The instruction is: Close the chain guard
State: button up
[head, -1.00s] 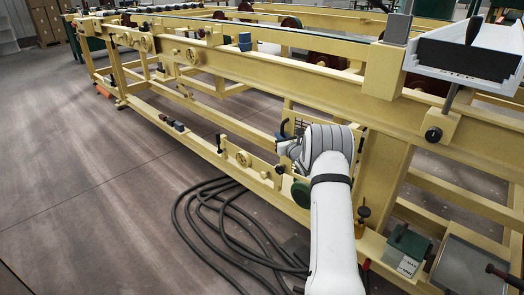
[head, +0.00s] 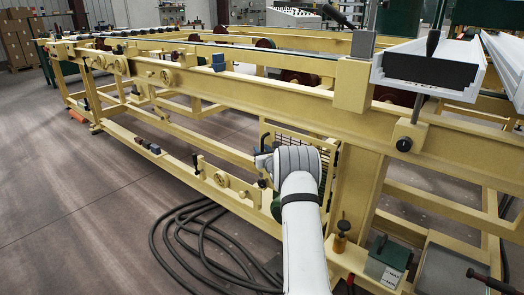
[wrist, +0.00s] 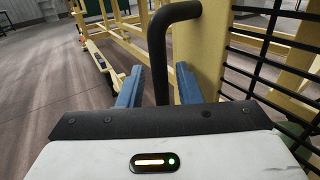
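The chain guard (head: 263,130) is a yellow frame with black wire mesh, low on the near side of the long yellow machine frame. My gripper (head: 262,163) is at its left edge, and my arm covers its lower part. In the wrist view the guard's mesh (wrist: 268,42) fills the right side, beside its yellow edge (wrist: 206,45). A black bent handle (wrist: 158,50) stands upright between the two blue fingers of my gripper (wrist: 160,70). The fingers are apart, with a narrow gap showing on each side of the handle. How far the guard stands open is hard to tell.
Black cable (head: 185,240) lies coiled on the floor left of my arm. A lower yellow rail (head: 180,165) with small fittings runs to the left. A green and grey box (head: 387,262) sits right of my arm. The floor at left is clear.

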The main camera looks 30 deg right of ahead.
jog(key=s+p, duration=0.2)
jog(key=s, duration=0.5)
jog(key=shift+s+a, duration=0.25)
jog(key=shift+a, duration=0.2)
